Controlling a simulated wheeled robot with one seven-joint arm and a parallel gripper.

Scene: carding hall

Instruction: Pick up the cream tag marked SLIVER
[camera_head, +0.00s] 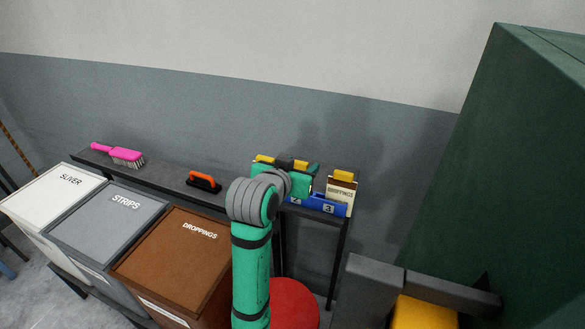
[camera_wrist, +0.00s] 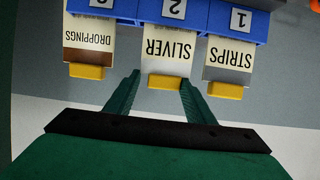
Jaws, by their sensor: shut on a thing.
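The cream tag marked SLIVER (camera_wrist: 167,50) shows upside down in the middle of the wrist view, with a yellow grip at its end. It stands at slot 2 of the blue rack (camera_wrist: 188,32). My gripper (camera_wrist: 159,80) is shut on this tag, one green finger at each side of its yellow end. In the head view my gripper (camera_head: 298,178) is over the blue rack (camera_head: 318,206) and hides most of this tag. The DROPPINGS tag (camera_wrist: 89,42) and the STRIPS tag (camera_wrist: 229,60) stand on either side, apart from the fingers.
The rack sits at the right end of a dark narrow shelf (camera_head: 165,172) by the wall. A pink brush (camera_head: 126,156) and an orange-handled tool (camera_head: 204,181) lie on it. Bins marked SLIVER (camera_head: 52,192), STRIPS (camera_head: 108,218) and DROPPINGS (camera_head: 178,250) stand in front. A green cabinet (camera_head: 520,150) rises right.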

